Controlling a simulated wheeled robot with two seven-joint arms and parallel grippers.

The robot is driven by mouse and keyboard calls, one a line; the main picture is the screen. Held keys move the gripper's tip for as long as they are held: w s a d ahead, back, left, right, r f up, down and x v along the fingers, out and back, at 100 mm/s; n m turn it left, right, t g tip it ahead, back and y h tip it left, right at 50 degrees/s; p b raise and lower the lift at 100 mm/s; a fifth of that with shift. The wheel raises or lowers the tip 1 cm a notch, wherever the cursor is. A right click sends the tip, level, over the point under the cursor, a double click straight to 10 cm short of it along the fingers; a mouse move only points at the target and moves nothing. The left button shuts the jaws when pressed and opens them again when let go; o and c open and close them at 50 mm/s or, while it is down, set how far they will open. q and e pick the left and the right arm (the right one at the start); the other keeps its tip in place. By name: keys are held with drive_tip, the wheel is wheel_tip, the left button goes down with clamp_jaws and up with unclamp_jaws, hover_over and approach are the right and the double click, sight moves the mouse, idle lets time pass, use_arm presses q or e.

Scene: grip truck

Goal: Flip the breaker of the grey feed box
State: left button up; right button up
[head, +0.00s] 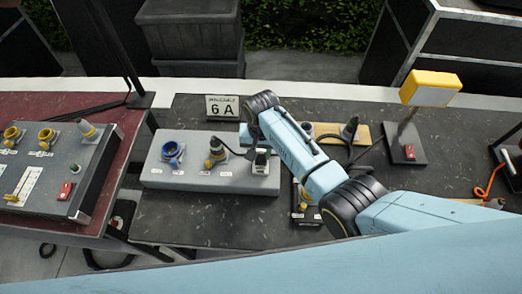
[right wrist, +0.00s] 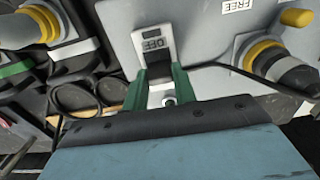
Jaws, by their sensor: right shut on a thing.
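The grey feed box (head: 205,183) lies on the dark table, with a blue socket (head: 172,152) and a yellow-collared plug (head: 215,152) on its top. In the right wrist view the breaker's pale plate (right wrist: 152,42) reads OFF beside a dark lever (right wrist: 159,71). My right gripper (right wrist: 160,82) reaches the breaker from above, its green fingers shut on the lever on both sides. The lower part of the lever is hidden between the fingers. My left gripper is out of view.
A sign reading "6 A" (head: 222,107) stands behind the box. A second grey panel (head: 95,160) with a red switch lies on the maroon table at left. A yellow lamp (head: 430,88) stands at right. A black cable runs from the plug close by my gripper.

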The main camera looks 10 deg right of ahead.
drive_tip(key=shift+w+f+g+b, duration=0.15)
drive_tip(key=shift+w+g+b, duration=0.25)
drive_tip(key=shift+g+b, duration=0.3)
drive_tip(key=g+b, duration=0.1)
drive_tip(key=b, duration=0.1)
drive_tip(key=g+b, duration=0.1)
drive_tip(key=b, duration=0.1)
drive_tip(key=shift+w+d+f+y, duration=0.15)
drive_tip(key=shift+w+f+y, duration=0.15)
drive_tip(key=shift+w, duration=0.1)
drive_tip(key=shift+r+g+b, duration=0.1)
drive_tip(key=shift+g+b, duration=0.3)
drive_tip(key=shift+b, duration=0.15)
drive_tip(key=shift+r, duration=0.1)
drive_tip(key=o, duration=1)
drive_tip(key=shift+w, duration=0.1)
